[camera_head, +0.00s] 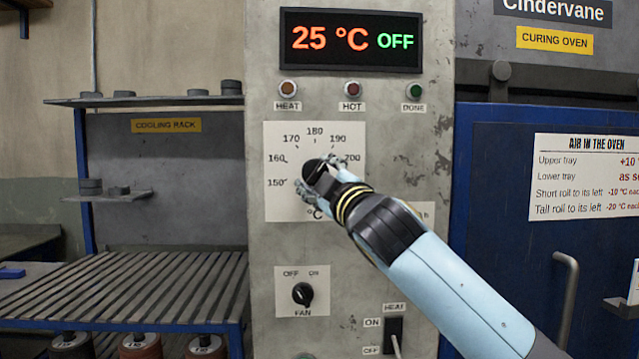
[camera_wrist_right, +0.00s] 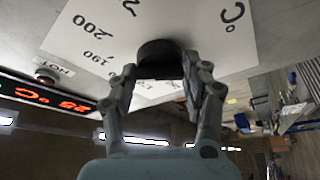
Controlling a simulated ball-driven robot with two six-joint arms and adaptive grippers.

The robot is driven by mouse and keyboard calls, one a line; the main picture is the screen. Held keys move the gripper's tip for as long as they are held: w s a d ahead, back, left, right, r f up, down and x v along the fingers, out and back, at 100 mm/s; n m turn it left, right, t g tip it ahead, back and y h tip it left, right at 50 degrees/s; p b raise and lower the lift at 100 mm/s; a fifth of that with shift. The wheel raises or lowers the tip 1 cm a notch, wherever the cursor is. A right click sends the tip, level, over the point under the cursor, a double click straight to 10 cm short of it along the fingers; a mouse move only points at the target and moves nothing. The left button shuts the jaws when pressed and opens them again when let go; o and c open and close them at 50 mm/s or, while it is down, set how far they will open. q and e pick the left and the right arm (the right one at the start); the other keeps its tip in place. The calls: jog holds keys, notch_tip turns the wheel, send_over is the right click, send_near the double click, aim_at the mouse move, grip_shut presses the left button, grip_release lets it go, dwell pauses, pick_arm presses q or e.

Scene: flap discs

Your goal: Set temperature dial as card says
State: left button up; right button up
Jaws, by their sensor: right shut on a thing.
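The temperature dial (camera_head: 315,172) is a dark knob on a white scale plate (camera_head: 280,205) marked from 150 past 200 °C. My right gripper (camera_head: 322,180) is shut on the dial and partly hides it and the lower right of the scale, so I cannot tell the exact setting. In the right wrist view the fingers (camera_wrist_right: 160,85) stand on both sides of the round dial (camera_wrist_right: 158,52). The display (camera_head: 350,40) reads 25 °C OFF. A card (camera_head: 585,178) headed AIR IN THE OVEN hangs on the blue oven door at right. My left gripper is not in view.
Below the dial are a FAN knob (camera_head: 302,294) and a HEAT switch (camera_head: 393,335). HEAT, HOT and DONE lamps (camera_head: 352,88) sit above. A slatted cooling rack (camera_head: 150,285) stands at left. The oven door handle (camera_head: 568,300) sticks out at right.

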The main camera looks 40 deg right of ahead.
jog(key=shift+f, duration=0.15)
jog(key=o, duration=1.2)
jog(key=shift+c, duration=0.2)
jog(key=shift+s, duration=0.15)
jog(key=v, duration=1.1)
jog(key=shift+s, duration=0.35)
jog(key=shift+a, duration=0.1)
